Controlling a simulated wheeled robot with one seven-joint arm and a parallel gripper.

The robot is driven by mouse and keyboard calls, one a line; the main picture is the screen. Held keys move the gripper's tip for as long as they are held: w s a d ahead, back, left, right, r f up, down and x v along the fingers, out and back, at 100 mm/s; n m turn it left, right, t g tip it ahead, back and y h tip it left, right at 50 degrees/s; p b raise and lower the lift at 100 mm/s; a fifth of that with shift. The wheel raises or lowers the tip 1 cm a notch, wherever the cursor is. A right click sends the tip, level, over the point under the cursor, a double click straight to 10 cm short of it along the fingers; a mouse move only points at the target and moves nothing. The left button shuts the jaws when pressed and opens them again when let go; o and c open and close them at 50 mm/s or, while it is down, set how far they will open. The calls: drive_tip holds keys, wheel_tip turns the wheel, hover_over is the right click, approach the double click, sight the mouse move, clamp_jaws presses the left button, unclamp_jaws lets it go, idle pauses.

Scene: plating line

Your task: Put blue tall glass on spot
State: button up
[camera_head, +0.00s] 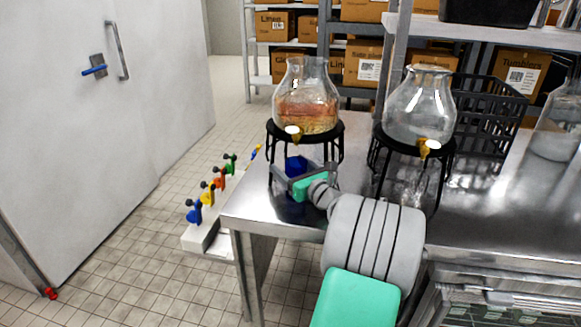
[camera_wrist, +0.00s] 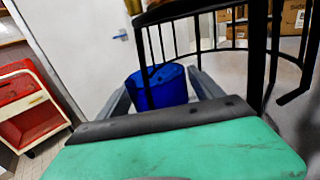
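The blue glass (camera_head: 296,166) stands under the left dispenser's black stand, on the steel table, below the gold spigot. In the wrist view the blue glass (camera_wrist: 158,88) is between the two grey fingers of my gripper (camera_wrist: 160,82). In the head view my gripper (camera_head: 302,172) reaches in at the stand's front. The finger tips are at both sides of the glass; whether they press on it is unclear. Its base is hidden by my gripper. No marked spot is visible.
The left dispenser (camera_head: 307,97) holds orange-brown liquid; its black stand's (camera_head: 340,144) legs are close around my gripper. A clear dispenser (camera_head: 420,105) on a similar stand is to the right. A black crate (camera_head: 490,112) is behind it. The table's left edge is near.

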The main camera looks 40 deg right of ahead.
drive_tip(key=shift+s+r, duration=0.1)
drive_tip(key=shift+r, duration=0.1)
drive_tip(key=s, duration=0.4)
drive_tip(key=s+a, duration=0.1)
drive_tip(key=s, duration=0.6)
drive_tip(key=shift+s+a, duration=0.25)
drive_tip(key=shift+s, duration=0.15)
